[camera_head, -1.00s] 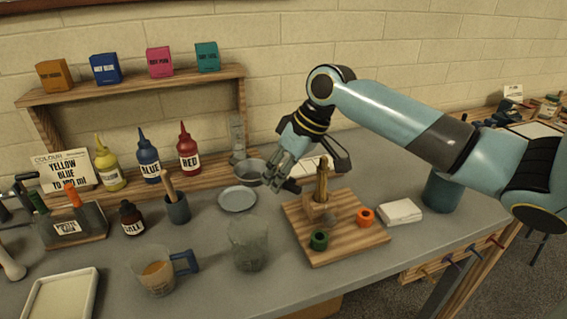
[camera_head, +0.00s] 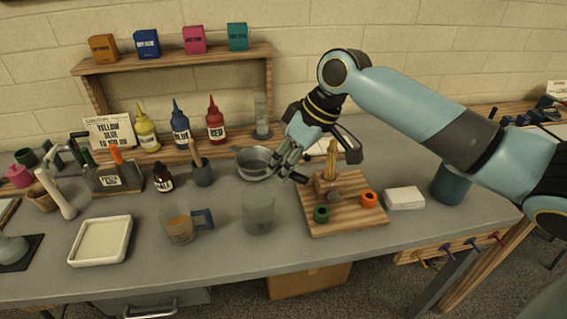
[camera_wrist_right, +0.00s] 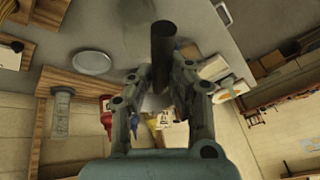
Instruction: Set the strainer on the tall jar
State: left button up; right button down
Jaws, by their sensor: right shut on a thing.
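My right gripper (camera_head: 287,168) is shut on the dark handle of the strainer (camera_head: 253,162). The handle (camera_wrist_right: 163,60) stands out between the fingers in the right wrist view. The strainer's grey bowl hangs to the left of the fingers, above the table. A clear, greyish jar (camera_head: 258,212), which I take for the tall jar, stands upright in front of the strainer, nearer the table's front edge. The strainer is apart from it. My left gripper is not in view.
A wooden board (camera_head: 345,222) with a green and an orange ring stands right of the jar. A measuring jug (camera_head: 180,229) stands to its left. Behind are a measuring cylinder (camera_head: 262,112) and glue bottles (camera_head: 215,122). A pale disc (camera_wrist_right: 91,62) shows in the wrist view.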

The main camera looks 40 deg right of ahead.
jog(key=shift+f, duration=0.4)
jog(key=shift+w+f, duration=0.1)
jog(key=shift+f, duration=0.25)
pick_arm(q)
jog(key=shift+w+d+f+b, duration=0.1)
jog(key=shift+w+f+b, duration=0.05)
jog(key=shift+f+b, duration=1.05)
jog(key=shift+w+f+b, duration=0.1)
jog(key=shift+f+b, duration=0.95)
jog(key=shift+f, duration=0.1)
pick_arm(e)
notch_tip(320, 180, down, 8)
jog(key=shift+f, duration=0.25)
jog(key=c, duration=1.2)
grip_release()
